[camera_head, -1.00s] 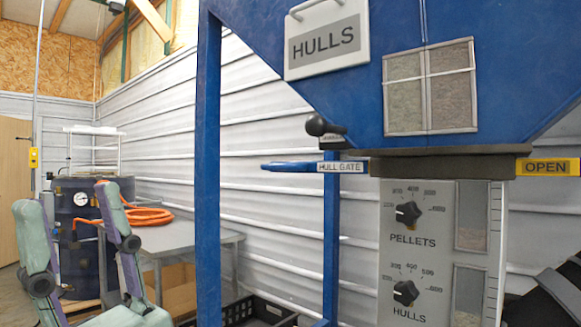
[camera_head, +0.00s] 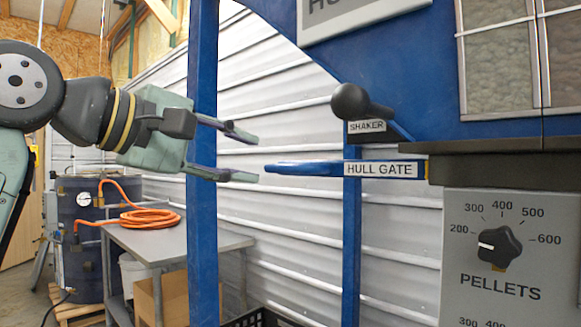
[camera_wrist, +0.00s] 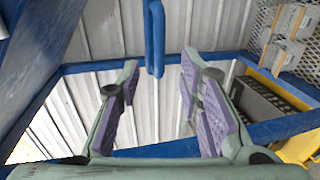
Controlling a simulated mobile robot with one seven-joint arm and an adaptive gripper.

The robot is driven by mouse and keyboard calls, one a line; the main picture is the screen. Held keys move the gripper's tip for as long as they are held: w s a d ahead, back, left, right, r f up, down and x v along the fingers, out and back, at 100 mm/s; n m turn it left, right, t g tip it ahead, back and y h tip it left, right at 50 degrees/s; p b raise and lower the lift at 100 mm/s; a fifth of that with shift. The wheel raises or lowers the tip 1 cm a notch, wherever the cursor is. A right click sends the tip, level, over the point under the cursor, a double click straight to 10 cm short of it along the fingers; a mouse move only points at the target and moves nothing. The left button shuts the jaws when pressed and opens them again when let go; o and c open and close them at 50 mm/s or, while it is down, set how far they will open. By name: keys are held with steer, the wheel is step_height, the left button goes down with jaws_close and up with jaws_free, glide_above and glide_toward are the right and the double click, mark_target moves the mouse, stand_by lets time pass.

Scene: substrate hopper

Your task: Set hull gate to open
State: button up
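The hull gate handle (camera_head: 305,168) is a flat blue bar with a white HULL GATE label (camera_head: 380,169), sticking out to the left from under the blue hopper. My gripper (camera_head: 243,156) is open and empty, with its fingers pointing right at the handle's tip, a small gap away. In the wrist view, the blue handle (camera_wrist: 155,40) lies ahead, beyond and between the open fingers (camera_wrist: 158,105). The yellow OPEN label is out of the head view now.
A black shaker knob (camera_head: 352,102) is just above the handle. A blue post (camera_head: 202,190) stands behind my gripper, and another (camera_head: 351,215) is below the handle. The PELLETS dial (camera_head: 499,246) is at the right. A grey table (camera_head: 170,240) with an orange hose stands at the left.

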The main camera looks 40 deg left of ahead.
mark_target(282, 167)
steer(key=p+x, duration=0.1)
steer(key=x, duration=0.8)
steer(key=shift+w+d+p, duration=0.15)
steer(key=shift+p, duration=0.2)
steer(key=shift+c, duration=0.2)
jaws_close()
